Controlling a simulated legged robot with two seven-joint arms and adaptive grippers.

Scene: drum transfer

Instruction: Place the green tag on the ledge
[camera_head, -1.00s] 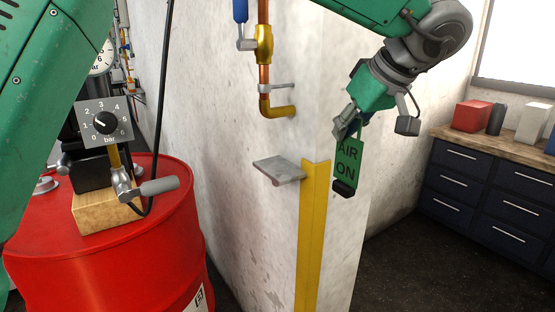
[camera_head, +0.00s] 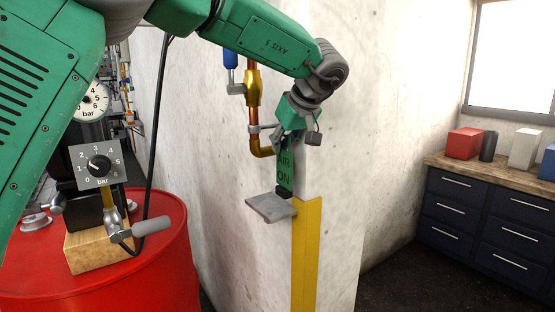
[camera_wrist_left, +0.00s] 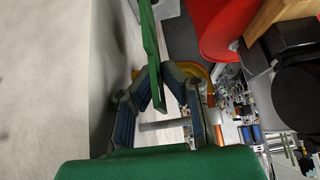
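My left gripper (camera_head: 289,136) is shut on the upper part of the green tag (camera_head: 284,165), which reads "AIR ON" and hangs upright with a black block at its bottom. The grey ledge (camera_head: 268,208) sticks out from the white wall, directly below the tag in the head view. The black block overlaps the ledge's rear edge there; I cannot tell whether it touches. In the left wrist view the tag (camera_wrist_left: 152,65) runs between the two fingers. The ledge is not clearly seen there. My right gripper is not in view.
A copper pipe with a brass valve (camera_head: 253,88) runs down the wall just left of the gripper. A yellow corner guard (camera_head: 306,255) stands beside the ledge. A red drum (camera_head: 165,262) with a gauge box (camera_head: 99,166) is at left. A drawer bench (camera_head: 490,205) is at right.

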